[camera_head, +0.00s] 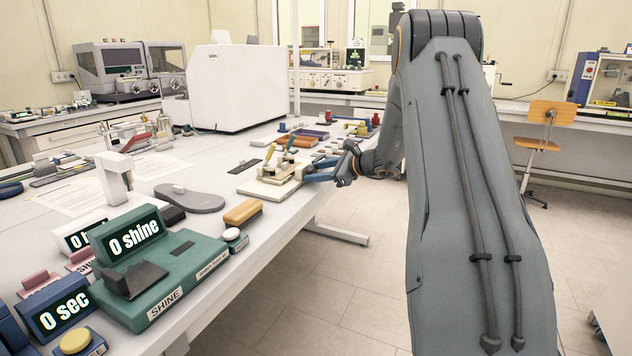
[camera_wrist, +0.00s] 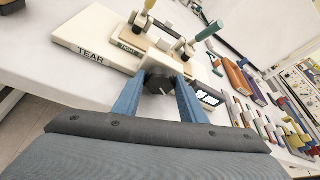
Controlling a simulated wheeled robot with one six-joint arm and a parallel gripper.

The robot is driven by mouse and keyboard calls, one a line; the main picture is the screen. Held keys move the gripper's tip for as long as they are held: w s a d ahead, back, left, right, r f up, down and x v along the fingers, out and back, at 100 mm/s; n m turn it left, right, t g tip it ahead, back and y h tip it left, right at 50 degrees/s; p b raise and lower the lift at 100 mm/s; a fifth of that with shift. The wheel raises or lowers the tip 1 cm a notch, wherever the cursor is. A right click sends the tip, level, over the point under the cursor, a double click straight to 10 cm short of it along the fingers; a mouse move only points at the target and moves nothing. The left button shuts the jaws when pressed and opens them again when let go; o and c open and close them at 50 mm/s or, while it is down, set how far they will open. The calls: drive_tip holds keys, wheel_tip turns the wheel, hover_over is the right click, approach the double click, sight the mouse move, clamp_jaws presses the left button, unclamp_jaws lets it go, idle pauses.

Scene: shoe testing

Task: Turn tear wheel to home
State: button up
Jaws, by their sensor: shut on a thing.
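The tear tester is a cream base (camera_wrist: 88,48) labelled TEAR in the wrist view. In the head view the tester (camera_head: 262,188) sits at the table's right edge. The tear wheel (camera_wrist: 158,83) is a dark round knob with a light pointer mark, on the tester's near side. My gripper (camera_wrist: 160,80) has blue fingers on both sides of the wheel and is shut on it. In the head view my gripper (camera_head: 312,177) reaches the tester from the right. The wheel is hidden there. A small dark display (camera_wrist: 209,97) beside the wheel is partly covered by a finger.
In the head view a green shine meter (camera_head: 160,265) and a grey sole (camera_head: 190,198) are nearer. Open floor lies right of the table.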

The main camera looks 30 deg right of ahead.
drive_tip(key=shift+f+n+t+h+b, duration=0.2)
drive_tip(key=shift+n+t+h+b, duration=0.35)
drive_tip(key=shift+b, duration=1.5)
drive_tip(key=shift+s+r+n+b, duration=0.1)
drive_tip(key=shift+n+b, duration=0.35)
drive_tip(key=o, duration=1.1)
drive_tip(key=shift+c, duration=0.2)
drive_tip(key=shift+a, duration=0.1)
drive_tip(key=shift+r+m+y+p, duration=0.1)
drive_tip(key=shift+m+y+p, duration=0.2)
drive_tip(key=shift+p, duration=0.7)
